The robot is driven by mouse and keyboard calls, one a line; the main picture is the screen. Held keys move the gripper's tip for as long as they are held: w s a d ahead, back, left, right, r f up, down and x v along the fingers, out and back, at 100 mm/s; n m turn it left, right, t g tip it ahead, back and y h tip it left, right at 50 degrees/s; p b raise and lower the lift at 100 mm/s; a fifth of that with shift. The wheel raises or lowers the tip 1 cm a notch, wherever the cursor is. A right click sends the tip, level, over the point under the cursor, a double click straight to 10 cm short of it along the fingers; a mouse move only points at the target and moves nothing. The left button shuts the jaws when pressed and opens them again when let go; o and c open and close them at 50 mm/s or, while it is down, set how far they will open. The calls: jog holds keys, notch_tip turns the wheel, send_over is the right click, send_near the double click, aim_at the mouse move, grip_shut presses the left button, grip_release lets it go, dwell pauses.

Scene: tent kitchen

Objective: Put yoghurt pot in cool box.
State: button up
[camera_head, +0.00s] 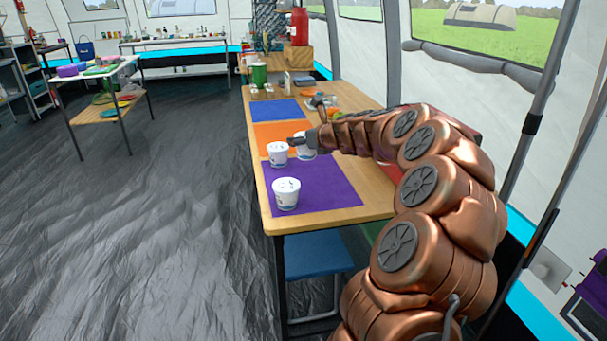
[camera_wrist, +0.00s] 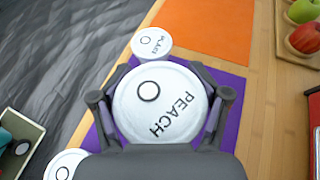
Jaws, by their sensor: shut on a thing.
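My gripper (camera_wrist: 162,82) is shut around a white yoghurt pot (camera_wrist: 160,108) whose lid reads PEACH. One finger is on each side of the pot. In the head view the held pot (camera_head: 306,150) is partly hidden by my gripper (camera_head: 308,140) and appears raised over the table. A second white pot (camera_head: 278,154) stands to its left near the table edge; it also shows in the wrist view (camera_wrist: 152,42). A third pot (camera_head: 286,194) stands on the purple mat, and its lid is cut off in the wrist view (camera_wrist: 65,166). I cannot make out a cool box.
The wooden table (camera_head: 325,219) carries purple (camera_head: 328,198), orange (camera_head: 272,133) and blue (camera_head: 276,110) mats. Apples (camera_wrist: 303,38) lie on a board at right, near a partly visible red object (camera_wrist: 314,115). An open container (camera_wrist: 14,137) shows at lower left.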

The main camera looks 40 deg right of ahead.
jog(key=shift+f+b, duration=1.4)
jog(key=shift+f, duration=2.6)
jog(key=shift+f, duration=0.1)
jog(key=o, duration=1.3)
jog(key=shift+s+r, duration=0.3)
jog(key=shift+s, duration=0.05)
jog(key=p+v, duration=0.3)
jog(key=v, duration=0.6)
jog(key=shift+s+r, duration=0.15)
jog(key=shift+s, duration=0.05)
jog(key=shift+v, duration=0.9)
